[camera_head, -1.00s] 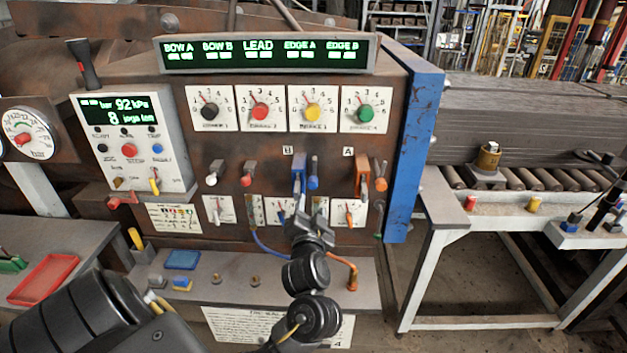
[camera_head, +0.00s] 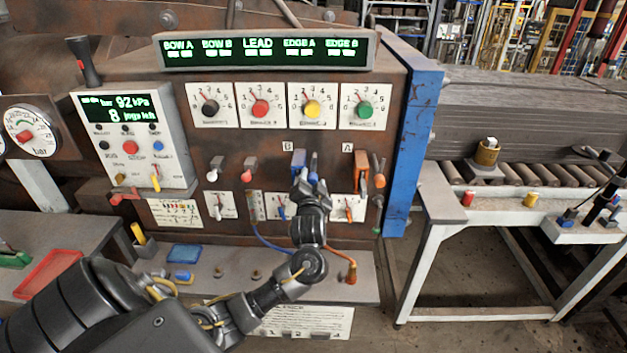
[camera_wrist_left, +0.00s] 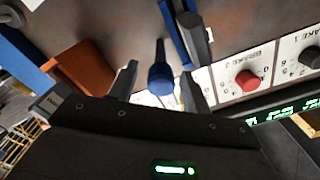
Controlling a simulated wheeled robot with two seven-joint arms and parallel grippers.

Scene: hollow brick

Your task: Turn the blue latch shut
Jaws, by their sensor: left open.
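The blue latch under label B has a blue bracket (camera_head: 299,160) and a blue-gripped handle (camera_head: 313,163) just right of it, pointing down. My left gripper (camera_head: 312,186) is right below the handle and hides its lower part. In the left wrist view the blue handle (camera_wrist_left: 161,76) stands between the two open fingers of my left gripper (camera_wrist_left: 160,72), with space at either side. The blue bracket (camera_wrist_left: 178,28) is beyond the fingers. My right gripper is not in view.
An orange latch (camera_head: 362,170) under label A is close on the right; its orange block also shows in the left wrist view (camera_wrist_left: 85,75). Red (camera_head: 249,170) and white levers (camera_head: 214,172) are on the left. A shelf (camera_head: 220,290) juts out below. A blue post (camera_head: 414,150) bounds the panel.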

